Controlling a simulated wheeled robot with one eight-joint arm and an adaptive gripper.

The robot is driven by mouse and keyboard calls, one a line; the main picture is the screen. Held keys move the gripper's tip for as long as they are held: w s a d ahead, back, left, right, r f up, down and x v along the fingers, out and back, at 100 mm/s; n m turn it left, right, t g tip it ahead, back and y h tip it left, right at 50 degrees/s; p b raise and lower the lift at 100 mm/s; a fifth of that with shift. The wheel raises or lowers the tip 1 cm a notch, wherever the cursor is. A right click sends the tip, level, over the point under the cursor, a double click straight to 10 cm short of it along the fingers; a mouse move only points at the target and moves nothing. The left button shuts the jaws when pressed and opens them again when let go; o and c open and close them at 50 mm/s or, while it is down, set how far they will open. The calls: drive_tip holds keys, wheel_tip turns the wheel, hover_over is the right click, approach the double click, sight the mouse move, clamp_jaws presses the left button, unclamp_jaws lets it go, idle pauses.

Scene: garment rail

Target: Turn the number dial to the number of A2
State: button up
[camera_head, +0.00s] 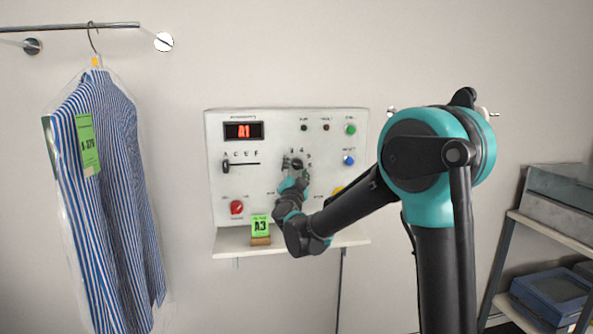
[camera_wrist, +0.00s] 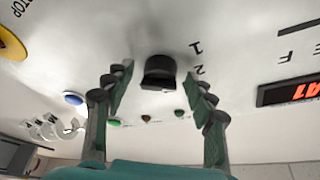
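The white control panel (camera_head: 270,120) is on the wall, and its red display (camera_head: 244,131) reads A1. The black number dial (camera_head: 297,163) sits right of the panel's middle, partly hidden by my gripper (camera_head: 294,171). In the wrist view the dial (camera_wrist: 158,72) lies between the fingertips of my gripper (camera_wrist: 157,80). The fingers are open on both sides of it, with gaps showing; no contact is visible. The numbers 1 and 2 are printed beside the dial. A green card (camera_head: 260,226) on the shelf reads A3, not A2.
A letter slider (camera_head: 226,166) and a red knob (camera_head: 236,207) are on the panel's left side. Green (camera_head: 351,129) and blue (camera_head: 349,160) buttons are on its right. A bagged striped shirt (camera_head: 105,190) hangs at left. A shelf rack (camera_head: 540,231) stands at right.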

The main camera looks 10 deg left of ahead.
drive_tip(key=v, duration=1.2)
drive_tip(key=s+d+f+n+g+y, duration=0.3)
drive_tip(key=s+d+f+n+g, duration=0.2)
drive_tip(key=d+f, duration=0.3)
drive_tip(key=s+d+f+n+g+y, duration=0.2)
drive_tip(key=s+d+f+n+g, duration=0.25)
drive_tip(key=f, duration=0.55)
drive_tip(key=s+d+f+m+g+h, duration=0.1)
drive_tip(key=s+d+f+g+h, duration=0.4)
drive_tip(key=s+d+f, duration=0.8)
drive_tip(key=s+d+g, duration=0.2)
drive_tip(key=s+d, duration=0.1)
drive_tip(key=d, duration=0.1)
drive_tip(key=shift+s+f+g, duration=0.35)
drive_tip(key=shift+s, duration=0.05)
